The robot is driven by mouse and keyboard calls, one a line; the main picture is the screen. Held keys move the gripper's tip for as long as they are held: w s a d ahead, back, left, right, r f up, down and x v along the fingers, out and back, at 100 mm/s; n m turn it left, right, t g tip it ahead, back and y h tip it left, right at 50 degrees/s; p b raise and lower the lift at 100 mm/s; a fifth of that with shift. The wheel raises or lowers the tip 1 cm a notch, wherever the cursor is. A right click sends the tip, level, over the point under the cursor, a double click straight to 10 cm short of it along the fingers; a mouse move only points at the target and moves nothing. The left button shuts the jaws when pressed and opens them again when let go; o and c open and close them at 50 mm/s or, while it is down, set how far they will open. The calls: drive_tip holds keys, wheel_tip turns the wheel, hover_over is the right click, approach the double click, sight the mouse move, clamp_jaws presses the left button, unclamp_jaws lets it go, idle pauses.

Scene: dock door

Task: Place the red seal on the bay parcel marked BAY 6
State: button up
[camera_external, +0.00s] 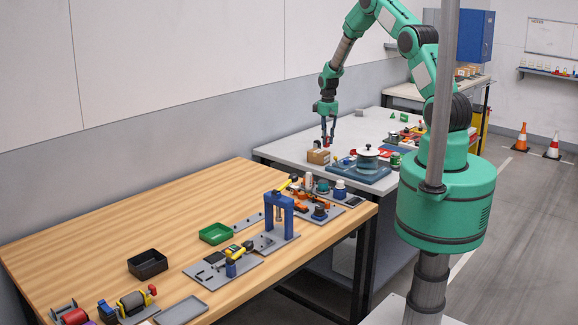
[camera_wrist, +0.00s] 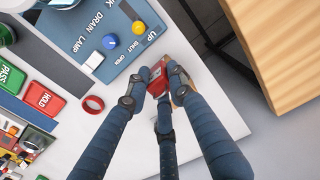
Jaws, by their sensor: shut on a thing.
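My gripper (camera_external: 328,143) is over the near left corner of the grey table, directly above a small brown parcel (camera_external: 318,157). In the wrist view my gripper (camera_wrist: 158,88) has its fingers shut on a small red piece, which I take for the red seal (camera_wrist: 159,76). A bit of the brown parcel (camera_wrist: 181,93) shows behind the right finger; the rest is hidden by the fingers and the seal. I cannot read any bay marking on it. Whether the seal touches the parcel I cannot tell.
A blue panel (camera_wrist: 112,66) with knobs and a white switch lies close beside the gripper. A red ring (camera_wrist: 92,104), a green PASS block (camera_wrist: 11,77) and a red HOLD block (camera_wrist: 44,99) are on the table. The wooden table (camera_external: 130,216) stands nearer, with fixtures.

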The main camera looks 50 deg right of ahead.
drive_tip(key=shift+w+d+f+p, duration=0.1)
drive_tip(key=shift+w+d, duration=0.25)
drive_tip(key=shift+w, duration=0.6)
drive_tip(key=shift+w+d+f+p, duration=0.15)
drive_tip(key=shift+w+d, duration=0.2)
drive_tip(key=shift+w, duration=0.65)
drive_tip(key=shift+w+d+f+p, duration=0.1)
drive_tip(key=shift+w+d, duration=0.25)
drive_tip(key=shift+w, duration=0.6)
drive_tip(key=shift+w, duration=0.1)
drive_tip(key=shift+w+d, duration=0.15)
drive_tip(key=shift+w, duration=0.05)
drive_tip(key=shift+w+f+p, duration=0.1)
drive_tip(key=shift+f+p, duration=0.35)
drive_tip(key=shift+f, duration=1.3)
drive_tip(key=shift+f, duration=0.15)
drive_tip(key=o, duration=0.9)
drive_tip(key=shift+o, duration=0.2)
